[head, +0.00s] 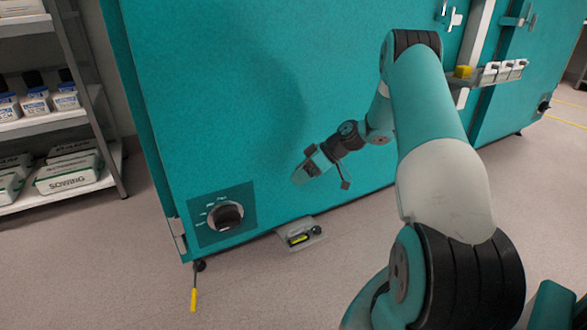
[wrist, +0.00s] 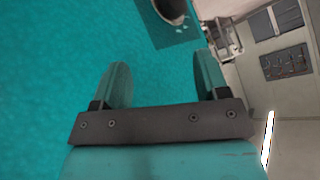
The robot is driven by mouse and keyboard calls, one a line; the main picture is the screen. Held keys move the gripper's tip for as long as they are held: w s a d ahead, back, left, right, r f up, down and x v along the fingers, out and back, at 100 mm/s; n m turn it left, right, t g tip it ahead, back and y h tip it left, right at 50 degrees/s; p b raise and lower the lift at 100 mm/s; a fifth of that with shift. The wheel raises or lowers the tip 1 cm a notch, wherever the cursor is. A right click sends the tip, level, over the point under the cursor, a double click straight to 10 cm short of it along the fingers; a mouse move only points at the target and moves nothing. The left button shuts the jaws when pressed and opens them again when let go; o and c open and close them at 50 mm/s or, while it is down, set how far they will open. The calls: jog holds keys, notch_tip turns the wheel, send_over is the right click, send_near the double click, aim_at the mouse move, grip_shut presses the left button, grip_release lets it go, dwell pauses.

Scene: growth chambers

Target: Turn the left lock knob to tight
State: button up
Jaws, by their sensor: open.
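A round black lock knob (head: 228,215) with a pale rim sits on a dark square plate (head: 205,232) low on the teal chamber's left part. Small labels ring its left and upper side, too small to read. I cannot tell which label the knob points to. My gripper (head: 299,177) is open and empty, to the right of the knob and a little above it, apart from it. In the wrist view my open fingers (wrist: 163,78) have the teal wall beyond them. Part of the knob (wrist: 172,8) shows there, cut off by the top edge.
A small tray (head: 315,240) with a yellow-green item juts out low, right of the knob. A yellow-handled lever (head: 194,298) hangs by the chamber's lower left corner. Shelves (head: 105,160) with bottles and boxes stand left. The floor in front is mostly clear.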

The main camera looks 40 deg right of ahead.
jog(key=shift+w+a+r, duration=0.25)
jog(key=shift+a+r, duration=0.85)
jog(key=shift+a, duration=0.1)
